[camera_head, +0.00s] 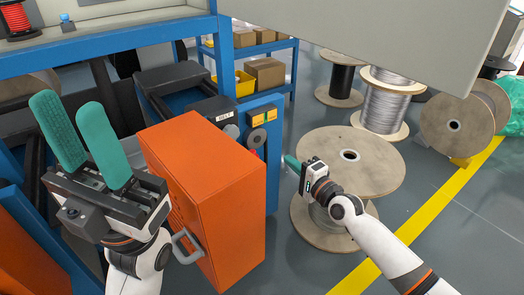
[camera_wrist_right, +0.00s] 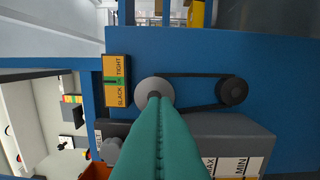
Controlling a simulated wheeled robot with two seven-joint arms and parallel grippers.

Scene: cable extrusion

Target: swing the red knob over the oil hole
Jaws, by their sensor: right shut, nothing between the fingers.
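My right gripper (camera_head: 292,162) is shut and empty, in front of the blue machine side. In the right wrist view its green fingers (camera_wrist_right: 160,130) are pressed together, with their tips over the lower part of a pale round disc (camera_wrist_right: 154,88); I cannot tell whether they touch. A black belt links the disc to a black pulley (camera_wrist_right: 232,91). My left gripper (camera_head: 80,135) is open and empty, fingers upward, left of the orange cabinet.
The orange cabinet (camera_head: 215,190) stands between my arms. A SLACK/TIGHT label (camera_wrist_right: 117,80) is beside the disc. A grey box (camera_wrist_right: 225,135) with MIN/MAX lettering is below the belt. A wooden reel (camera_head: 370,165) stands close behind my right gripper. A grey panel (camera_head: 400,45) overhangs the upper right.

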